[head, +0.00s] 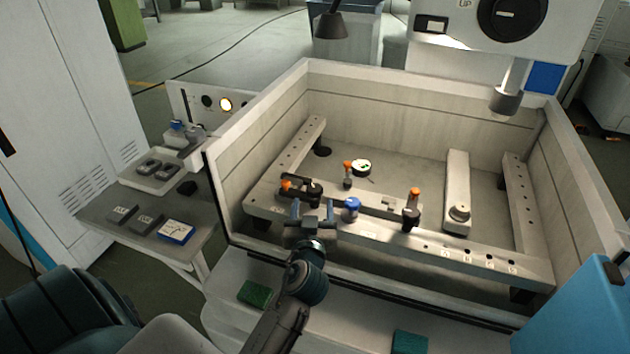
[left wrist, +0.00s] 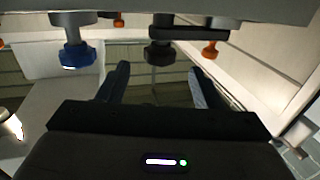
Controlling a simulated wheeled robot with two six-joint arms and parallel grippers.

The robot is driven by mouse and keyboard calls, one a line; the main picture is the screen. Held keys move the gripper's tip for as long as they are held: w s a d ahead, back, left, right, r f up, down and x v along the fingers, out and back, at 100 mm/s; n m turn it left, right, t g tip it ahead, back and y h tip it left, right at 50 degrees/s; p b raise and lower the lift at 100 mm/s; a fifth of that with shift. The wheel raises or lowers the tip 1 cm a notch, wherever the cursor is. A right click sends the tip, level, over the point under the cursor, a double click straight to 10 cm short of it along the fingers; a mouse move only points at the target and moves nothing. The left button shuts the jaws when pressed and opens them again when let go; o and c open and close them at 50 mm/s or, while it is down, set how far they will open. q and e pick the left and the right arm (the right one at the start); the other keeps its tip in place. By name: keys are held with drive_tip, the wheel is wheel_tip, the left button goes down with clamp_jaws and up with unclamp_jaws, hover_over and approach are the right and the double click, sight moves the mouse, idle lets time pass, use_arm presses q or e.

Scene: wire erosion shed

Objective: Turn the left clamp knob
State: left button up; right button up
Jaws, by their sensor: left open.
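The left clamp sits on the front rail of the machine's tank. It has a dark knob (head: 315,193) and an orange-tipped knob (head: 286,185) joined by a dark arm. The left wrist view also shows the dark knob (left wrist: 160,53) and the orange one (left wrist: 209,50). My left gripper (head: 313,207) is open just in front of the dark knob. In the left wrist view its fingers (left wrist: 159,80) are spread, with the dark knob lined up between them, apart from both. Nothing is held. My right gripper is not in view.
A blue knob (head: 351,208) stands close right of my gripper. Another clamp, dark with an orange top (head: 411,217), is further right on the front rail (head: 470,258). Tank walls (head: 420,100) enclose the rails. A side table (head: 110,205) holds small blocks at left.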

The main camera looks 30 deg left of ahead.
sight(315, 185)
use_arm(q)
drive_tip(key=p+x, duration=0.2)
drive_tip(key=x, duration=0.4)
drive_tip(key=shift+w+a, duration=0.2)
drive_tip(key=shift+w, duration=0.15)
drive_tip(key=shift+w+a+p, duration=0.35)
drive_tip(key=shift+w+p, duration=0.1)
drive_tip(key=shift+w, duration=0.2)
drive_tip(key=shift+f, duration=0.1)
drive_tip(key=shift+c, duration=0.2)
drive_tip(key=c, duration=0.7)
drive_tip(key=shift+c, duration=1.2)
